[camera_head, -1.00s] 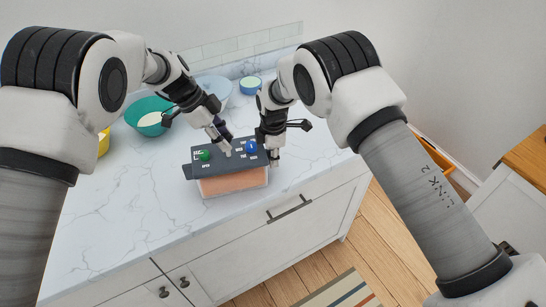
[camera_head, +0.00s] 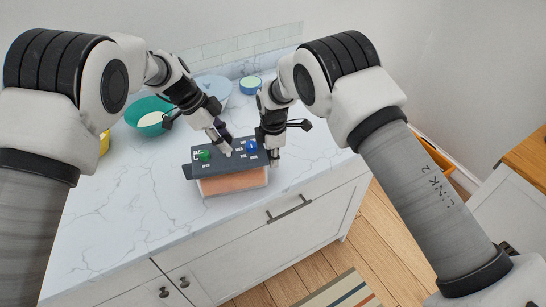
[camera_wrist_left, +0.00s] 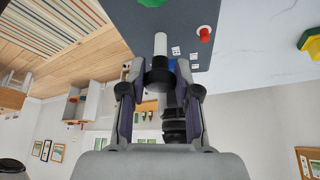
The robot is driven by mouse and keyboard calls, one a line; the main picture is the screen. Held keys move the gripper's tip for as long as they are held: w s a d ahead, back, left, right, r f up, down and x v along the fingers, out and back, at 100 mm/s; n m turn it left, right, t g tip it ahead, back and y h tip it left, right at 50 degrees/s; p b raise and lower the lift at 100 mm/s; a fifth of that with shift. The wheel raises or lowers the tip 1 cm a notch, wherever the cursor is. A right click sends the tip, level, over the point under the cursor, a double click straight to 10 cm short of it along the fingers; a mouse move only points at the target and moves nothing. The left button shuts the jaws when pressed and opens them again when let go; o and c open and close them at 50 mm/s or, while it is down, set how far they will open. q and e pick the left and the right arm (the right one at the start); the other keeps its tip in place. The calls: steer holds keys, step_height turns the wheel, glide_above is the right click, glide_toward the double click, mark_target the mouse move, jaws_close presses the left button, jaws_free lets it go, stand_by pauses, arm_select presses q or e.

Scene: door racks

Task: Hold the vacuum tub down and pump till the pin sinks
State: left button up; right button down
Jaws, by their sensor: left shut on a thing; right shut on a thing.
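The vacuum tub (camera_head: 233,182) is a clear box with pinkish contents and a dark grey lid (camera_head: 218,169), sitting near the counter's front edge. A green knob (camera_head: 203,155) and a blue knob (camera_head: 251,146) stand on the lid. My left gripper (camera_head: 225,146) is over the lid's middle. In the left wrist view its fingers (camera_wrist_left: 158,90) are shut on the dark-collared pump handle (camera_wrist_left: 160,75), above a white shaft (camera_wrist_left: 160,44). A red pin (camera_wrist_left: 205,34) stands up from the lid. My right gripper (camera_head: 272,152) is shut at the tub's right end; its exact grip is hidden.
A teal bowl (camera_head: 140,106) with white contents, a pale blue bowl (camera_head: 221,84) and a small bowl (camera_head: 250,82) stand behind on the marble counter (camera_head: 120,212). A yellow item (camera_head: 104,142) is at the left. The counter right of the tub is clear.

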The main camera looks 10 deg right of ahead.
arm_select(q)
steer(key=shift+r, duration=0.45)
steer(key=shift+f, duration=1.9)
steer(key=shift+r, duration=1.85)
steer(key=shift+f, duration=1.8)
steer(key=o, duration=1.2)
steer(key=shift+r, duration=3.55)
